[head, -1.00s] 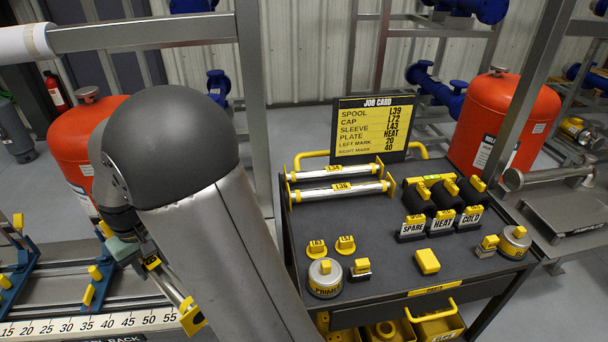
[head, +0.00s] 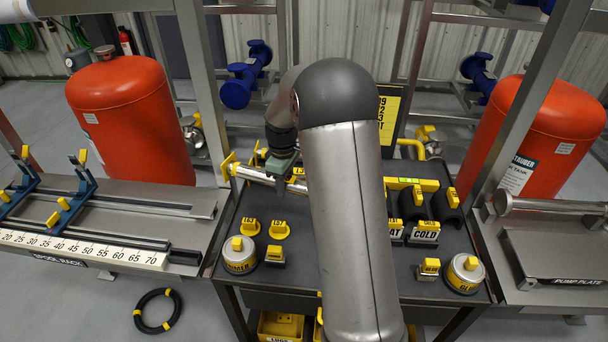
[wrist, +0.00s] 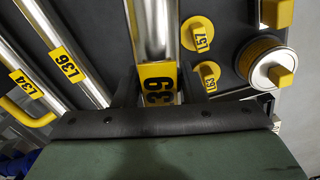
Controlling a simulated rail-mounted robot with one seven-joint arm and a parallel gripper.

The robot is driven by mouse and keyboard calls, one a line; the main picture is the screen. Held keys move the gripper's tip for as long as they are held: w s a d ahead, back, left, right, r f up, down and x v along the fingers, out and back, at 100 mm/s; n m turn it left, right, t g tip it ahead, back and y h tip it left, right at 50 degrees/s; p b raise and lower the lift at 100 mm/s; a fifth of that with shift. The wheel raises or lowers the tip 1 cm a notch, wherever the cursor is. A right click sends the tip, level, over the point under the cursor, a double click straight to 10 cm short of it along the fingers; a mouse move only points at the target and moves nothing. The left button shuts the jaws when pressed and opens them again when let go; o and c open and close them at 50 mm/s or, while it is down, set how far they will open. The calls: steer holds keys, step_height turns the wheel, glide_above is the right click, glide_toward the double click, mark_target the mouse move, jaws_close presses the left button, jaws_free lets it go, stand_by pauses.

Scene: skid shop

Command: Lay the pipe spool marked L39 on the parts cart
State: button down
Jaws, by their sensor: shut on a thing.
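My gripper (head: 283,160) is shut on the pipe spool marked L39 (head: 254,175), a silver pipe with yellow ends. In the wrist view the yellow 39 label (wrist: 158,82) shows between the two dark fingers. The spool is over the back left of the parts cart (head: 300,245), a dark-topped cart. I cannot tell whether it touches the top. Spools L36 (wrist: 68,66) and L34 (wrist: 26,83) lie side by side on the cart, left of L39 in the wrist view. My arm hides much of the cart in the head view.
Two yellow caps (head: 250,227) (head: 279,229), a tin (head: 239,256) and a small block (head: 275,256) stand on the cart's left front. Dark sleeves (head: 447,205) stand right of my arm. The spool rack (head: 110,225) is left, the pump plate (head: 565,255) right.

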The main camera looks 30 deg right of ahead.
steer(key=shift+w+d+f+n+b, duration=0.3)
steer(key=shift+d+f+n+b, duration=0.2)
steer(key=shift+d+f, duration=0.4)
steer(key=shift+w+d+f+n+b, duration=0.45)
steer(key=shift+d+f, duration=0.3)
steer(key=shift+f, duration=0.3)
steer(key=shift+w+d+f+n+b, duration=0.2)
steer(key=shift+d+f+n+b, duration=0.3)
steer(key=shift+d+f, duration=0.4)
steer(key=shift+a+f+b, duration=0.1)
steer(key=shift+f+b, duration=0.65)
steer(key=shift+f, duration=0.55)
steer(key=shift+f, duration=0.35)
steer(key=shift+f+b, duration=0.5)
stand_by(0.3)
steer(key=c, duration=0.8)
jaws_free()
steer(key=shift+f, duration=0.1)
steer(key=shift+c, duration=0.4)
